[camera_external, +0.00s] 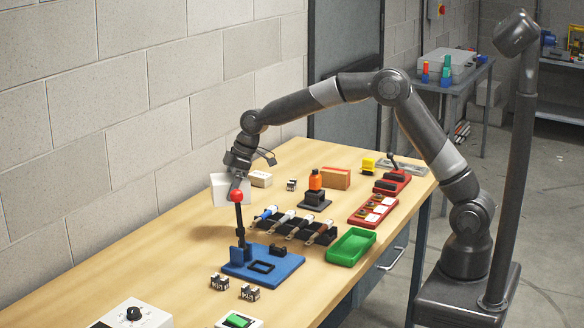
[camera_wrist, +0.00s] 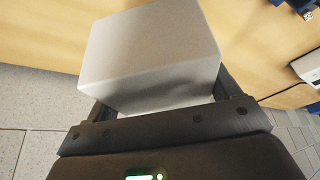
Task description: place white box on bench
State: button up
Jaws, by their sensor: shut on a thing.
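The white box (camera_wrist: 150,50) is held between the two fingers of my gripper (camera_wrist: 160,108) in the wrist view, and fills much of the middle of that view. In the external view the white box (camera_external: 222,190) is at the end of my arm, over the wall side of the wooden bench (camera_external: 130,262). My gripper (camera_external: 236,174) is shut on it there. Part of the box is behind the red-knobbed lever. I cannot tell whether its underside touches the bench top.
A blue fixture (camera_external: 285,268) with a red-knobbed lever (camera_external: 237,197) stands in front of the box. A rack of tools (camera_external: 290,225), a green tray (camera_external: 351,246) and a smaller pale box (camera_external: 260,179) are to the right. The bench top left of the fixture is clear.

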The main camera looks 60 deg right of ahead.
aim_at(220, 206)
jog(key=a, duration=0.2)
jog(key=s+a, duration=0.1)
jog(key=a, duration=0.1)
jog(key=shift+f, duration=0.35)
jog(key=a+f, duration=0.2)
jog(key=a, duration=0.1)
jog(key=w+a+f, duration=0.1)
jog(key=a+f, duration=0.1)
jog(key=a, duration=0.2)
jog(key=a+f, duration=0.2)
jog(key=a, duration=0.1)
jog(key=shift+w+a+f, duration=0.15)
jog(key=shift+w, duration=0.15)
jog(key=shift+f, duration=1.95)
jog(key=shift+f, duration=0.1)
jog(key=o, duration=1.2)
jog(key=shift+f, duration=0.1)
jog(key=shift+o, duration=0.2)
